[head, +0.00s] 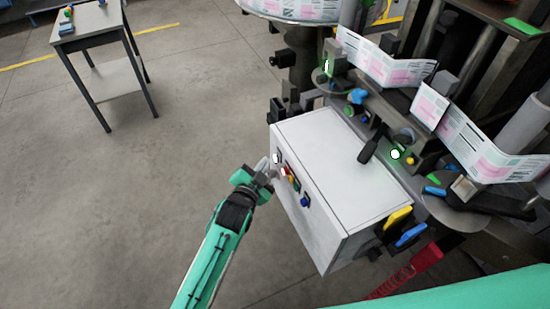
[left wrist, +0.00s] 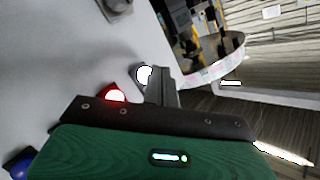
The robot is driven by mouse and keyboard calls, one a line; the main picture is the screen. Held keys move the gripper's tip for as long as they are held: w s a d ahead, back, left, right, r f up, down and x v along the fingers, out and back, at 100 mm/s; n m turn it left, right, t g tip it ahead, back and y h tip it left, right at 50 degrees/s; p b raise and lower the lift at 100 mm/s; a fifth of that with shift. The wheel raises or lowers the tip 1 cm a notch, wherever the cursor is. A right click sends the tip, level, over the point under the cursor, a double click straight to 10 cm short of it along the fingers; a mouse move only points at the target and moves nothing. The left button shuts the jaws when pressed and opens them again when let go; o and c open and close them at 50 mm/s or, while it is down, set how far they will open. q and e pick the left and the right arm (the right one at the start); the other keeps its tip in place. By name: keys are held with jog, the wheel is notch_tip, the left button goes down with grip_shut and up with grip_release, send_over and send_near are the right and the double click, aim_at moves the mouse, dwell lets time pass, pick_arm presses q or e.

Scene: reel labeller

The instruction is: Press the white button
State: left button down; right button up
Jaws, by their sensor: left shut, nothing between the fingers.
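The white button (head: 276,158) is on the front face of a light grey control box (head: 335,175), at the upper end of a row of buttons. It also shows in the left wrist view (left wrist: 144,74), right beside my fingertips. My left gripper (head: 268,168) is shut and empty, with its tips close to the box face by the white button. I cannot tell whether the tips touch it. In the left wrist view the gripper fingers (left wrist: 162,88) are together. My right gripper is not in view.
A lit red button (left wrist: 115,96) sits next to the white one. A blue button (head: 305,201) is lower in the row. The labelling machine with paper labels (head: 385,62) stands behind the box. A small table (head: 85,35) is at the upper left. The floor at left is clear.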

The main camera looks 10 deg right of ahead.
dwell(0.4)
pick_arm(q)
jog(key=shift+w+d, duration=0.1)
jog(key=shift+d, duration=0.35)
jog(key=shift+w+d, duration=0.15)
jog(key=shift+d, duration=0.25)
dwell(0.8)
jog(key=shift+a+p, duration=0.15)
jog(key=shift+p, duration=0.15)
jog(key=shift+s+a+p, duration=0.25)
jog(key=shift+a+p, duration=0.15)
jog(key=shift+a, duration=0.3)
jog(key=shift+a, duration=0.1)
jog(key=a, duration=0.1)
jog(key=s+a+p, duration=0.1)
jog(key=a, duration=0.1)
jog(key=a+p, duration=0.1)
jog(key=shift+s+a, duration=0.25)
jog(key=shift+s, duration=0.05)
